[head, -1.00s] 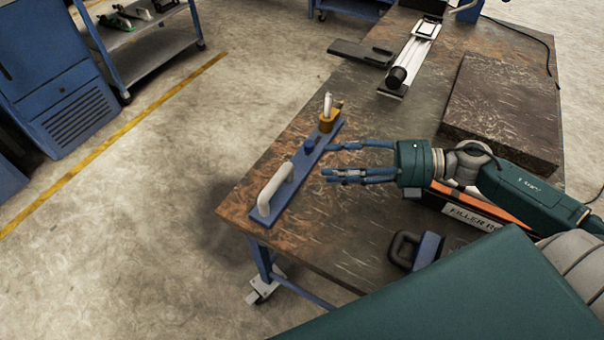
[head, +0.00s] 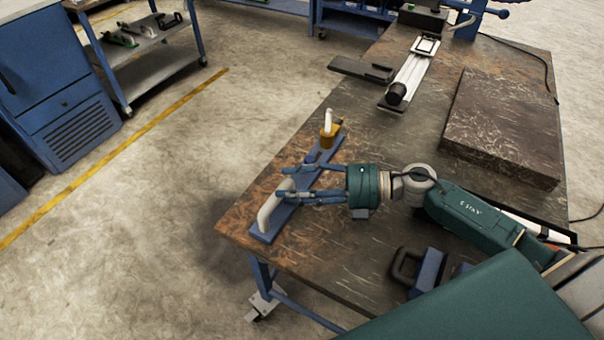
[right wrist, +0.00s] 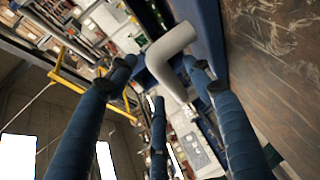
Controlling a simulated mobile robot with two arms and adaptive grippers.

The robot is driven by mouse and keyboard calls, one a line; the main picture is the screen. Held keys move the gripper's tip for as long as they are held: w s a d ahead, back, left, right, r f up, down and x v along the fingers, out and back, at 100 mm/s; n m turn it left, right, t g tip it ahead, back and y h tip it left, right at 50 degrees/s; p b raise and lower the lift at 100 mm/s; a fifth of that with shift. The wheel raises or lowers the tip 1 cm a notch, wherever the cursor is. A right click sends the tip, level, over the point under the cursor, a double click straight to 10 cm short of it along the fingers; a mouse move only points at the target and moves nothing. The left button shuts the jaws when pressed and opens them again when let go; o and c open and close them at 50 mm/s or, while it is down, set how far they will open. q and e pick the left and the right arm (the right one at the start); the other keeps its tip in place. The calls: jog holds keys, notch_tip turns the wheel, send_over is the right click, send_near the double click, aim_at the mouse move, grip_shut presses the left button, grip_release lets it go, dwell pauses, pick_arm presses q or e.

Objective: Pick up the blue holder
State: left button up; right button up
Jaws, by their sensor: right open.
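The blue holder (head: 264,236) is a long blue bar lying on the near left part of the table. It carries a white bent handle (head: 271,207) at its near end and a yellow block (head: 329,138) with a pale upright piece at its far end. My right gripper (head: 300,180) is open over the middle of the bar, its fingers reaching beside the handle and hiding part of the bar. In the right wrist view the white handle (right wrist: 170,58) shows between the spread blue fingers (right wrist: 160,80); contact cannot be told. My left gripper is not in view.
The brown table (head: 385,150) has a dark thick slab (head: 505,125) at right and a silver rail device (head: 412,75) farther back. A blue block with a dark handle (head: 425,270) is at the near edge. Bare table lies between the holder and the slab.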

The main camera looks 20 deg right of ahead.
jog(key=shift+w+a, duration=0.25)
jog(key=shift+a, duration=0.25)
jog(key=shift+f, duration=0.1)
grip_shut()
jog(key=shift+d+r, duration=0.1)
jog(key=shift+r, duration=0.2)
